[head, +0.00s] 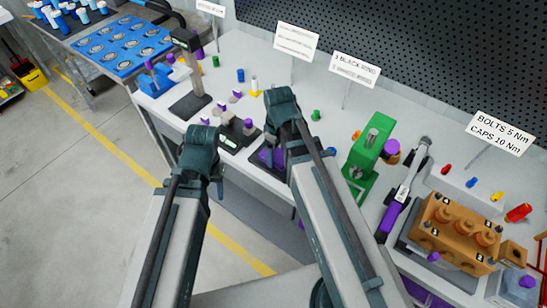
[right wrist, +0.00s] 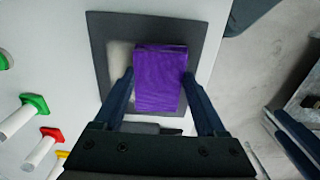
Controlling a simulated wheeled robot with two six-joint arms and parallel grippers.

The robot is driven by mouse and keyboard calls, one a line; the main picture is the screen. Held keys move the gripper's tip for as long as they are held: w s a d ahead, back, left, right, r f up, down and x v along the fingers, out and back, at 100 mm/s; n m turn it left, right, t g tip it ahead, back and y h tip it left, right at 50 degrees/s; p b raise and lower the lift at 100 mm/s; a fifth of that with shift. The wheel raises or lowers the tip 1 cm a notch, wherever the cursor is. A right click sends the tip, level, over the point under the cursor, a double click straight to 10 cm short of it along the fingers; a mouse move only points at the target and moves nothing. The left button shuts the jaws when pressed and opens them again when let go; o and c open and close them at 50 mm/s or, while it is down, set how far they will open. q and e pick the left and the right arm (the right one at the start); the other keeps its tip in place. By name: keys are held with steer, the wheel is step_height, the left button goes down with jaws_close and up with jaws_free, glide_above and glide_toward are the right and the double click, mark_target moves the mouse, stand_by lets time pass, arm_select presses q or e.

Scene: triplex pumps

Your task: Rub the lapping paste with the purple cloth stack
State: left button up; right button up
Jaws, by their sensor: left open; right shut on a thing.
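The purple cloth stack (right wrist: 160,80) is between the two fingers of my right gripper (right wrist: 162,98), which is shut on it. It lies over a dark grey plate (right wrist: 98,30). A pale beige patch of lapping paste (right wrist: 120,62) shows beside the cloth on the plate; the cloth hides part of it. I cannot tell whether the cloth touches the plate. In the head view the purple cloth (head: 266,157) shows partly behind my right arm. My left gripper (head: 219,186) hangs open and empty near the table's front edge.
A green press (head: 368,150) stands right of my right arm, with an orange pump block (head: 457,232) further right. A dark base (head: 238,136) with grey parts lies left of the cloth. Sign stands line the back. A blue tray (head: 115,45) sits on the far-left table.

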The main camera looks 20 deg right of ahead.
steer(key=shift+w+d, duration=0.15)
steer(key=shift+d, duration=0.05)
steer(key=shift+w+d+f, duration=0.1)
steer(key=shift+w+d, duration=0.9)
steer(key=shift+d, duration=0.2)
steer(key=shift+w+d, duration=1.05)
steer(key=shift+d, duration=0.25)
steer(key=shift+r, duration=0.2)
steer(key=shift+s+a, duration=0.1)
steer(key=shift+s, duration=0.1)
steer(key=shift+s+a+f, duration=0.15)
steer(key=shift+s+a, duration=0.65)
steer(key=shift+a, duration=0.15)
steer(key=shift+s+a, duration=0.2)
steer(key=shift+a, duration=0.05)
